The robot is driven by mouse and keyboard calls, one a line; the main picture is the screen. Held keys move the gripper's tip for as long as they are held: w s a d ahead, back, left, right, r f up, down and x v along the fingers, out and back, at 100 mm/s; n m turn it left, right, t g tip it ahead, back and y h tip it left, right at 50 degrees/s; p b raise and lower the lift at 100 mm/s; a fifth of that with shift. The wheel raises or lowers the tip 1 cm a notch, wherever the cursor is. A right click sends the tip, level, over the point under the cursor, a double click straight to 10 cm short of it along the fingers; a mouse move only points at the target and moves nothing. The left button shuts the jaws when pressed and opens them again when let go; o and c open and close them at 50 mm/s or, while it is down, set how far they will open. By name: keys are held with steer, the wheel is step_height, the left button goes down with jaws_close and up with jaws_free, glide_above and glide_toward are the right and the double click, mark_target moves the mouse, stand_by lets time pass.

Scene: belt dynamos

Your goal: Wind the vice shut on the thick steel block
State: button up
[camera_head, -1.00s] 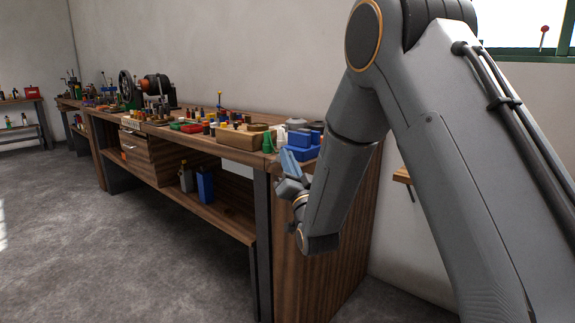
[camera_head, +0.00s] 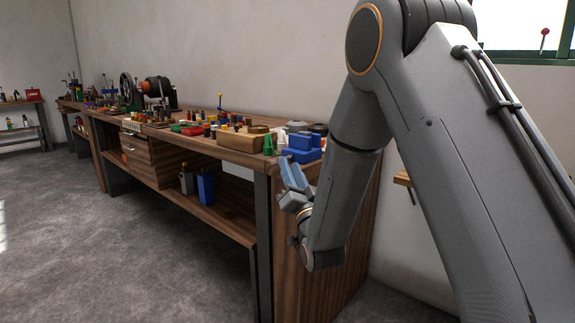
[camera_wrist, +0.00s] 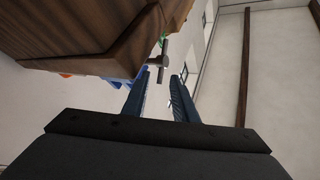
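The blue vice (camera_head: 302,150) stands on the near right corner of the workbench. In the wrist view a bit of blue (camera_wrist: 117,83), probably the vice, shows behind the bench edge. My gripper (camera_head: 290,172) is just off the bench end, slightly below the vice. In the wrist view my gripper (camera_wrist: 158,92) has its two blue fingers apart with nothing between them. The bar lies beyond the fingertips, apart from them. I cannot make out the steel block.
The workbench (camera_head: 262,165) runs away to the left, crowded with small parts, a wooden block (camera_head: 240,140) and a belt machine (camera_head: 155,88). A green cone (camera_head: 268,146) stands close left of the vice. The floor (camera_head: 130,255) in front is clear.

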steer(key=shift+v, duration=2.5)
steer(key=shift+a, duration=0.1)
